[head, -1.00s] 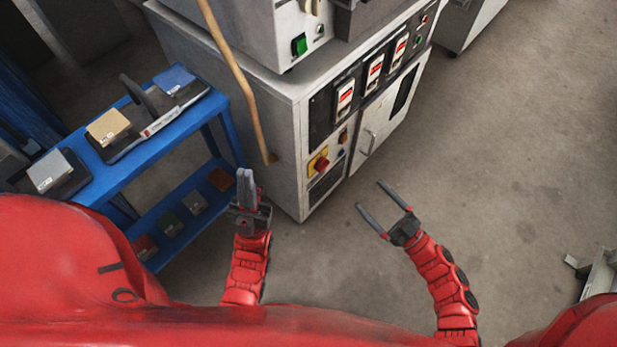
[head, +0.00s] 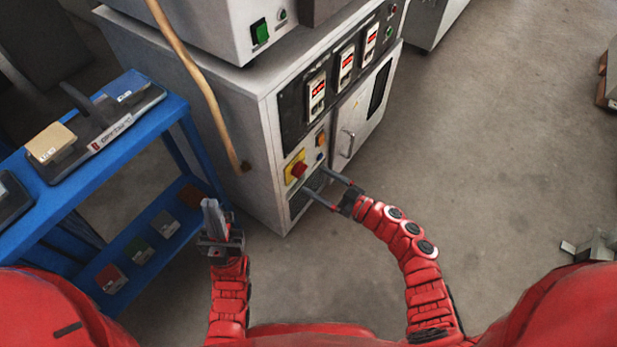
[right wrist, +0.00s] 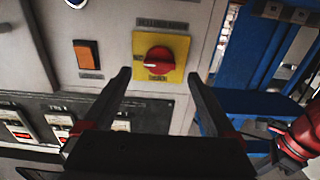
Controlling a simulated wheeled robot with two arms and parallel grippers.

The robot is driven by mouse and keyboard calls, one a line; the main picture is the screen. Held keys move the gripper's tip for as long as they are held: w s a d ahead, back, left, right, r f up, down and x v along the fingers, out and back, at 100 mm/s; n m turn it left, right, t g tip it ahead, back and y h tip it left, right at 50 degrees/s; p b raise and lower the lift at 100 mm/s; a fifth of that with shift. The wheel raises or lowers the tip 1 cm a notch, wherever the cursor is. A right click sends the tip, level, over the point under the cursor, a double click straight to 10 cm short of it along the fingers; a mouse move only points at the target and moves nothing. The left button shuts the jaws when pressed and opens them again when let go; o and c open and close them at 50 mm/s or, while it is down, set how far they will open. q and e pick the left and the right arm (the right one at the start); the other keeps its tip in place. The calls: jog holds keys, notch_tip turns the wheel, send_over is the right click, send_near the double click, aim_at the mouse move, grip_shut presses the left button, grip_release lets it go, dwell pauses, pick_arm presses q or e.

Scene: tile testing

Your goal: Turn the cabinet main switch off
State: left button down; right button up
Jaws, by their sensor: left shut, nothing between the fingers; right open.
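The cabinet main switch (head: 297,169) is a red rotary knob on a yellow plate, low on the front of the grey cabinet (head: 262,120). In the right wrist view the red knob (right wrist: 158,60) shows ahead, between and beyond the fingertips, with a pale mark pointing to the left of the picture. My right gripper (head: 333,183) is open and empty just in front of the cabinet, close to the switch; in the right wrist view its fingers (right wrist: 159,76) look apart from the knob. My left gripper (head: 209,203) is shut and empty, left of the cabinet front.
An orange rocker switch (right wrist: 87,54) sits beside the main switch. Display modules (head: 346,67) and a door handle (head: 347,142) are on the same front. A blue shelf (head: 110,160) with tiles stands at left, and a wooden stick (head: 203,85) leans by the cabinet.

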aim_at(303, 173)
jog(key=shift+b+x, duration=0.35)
jog(key=shift+x, duration=1.6)
jog(key=c, duration=1.4)
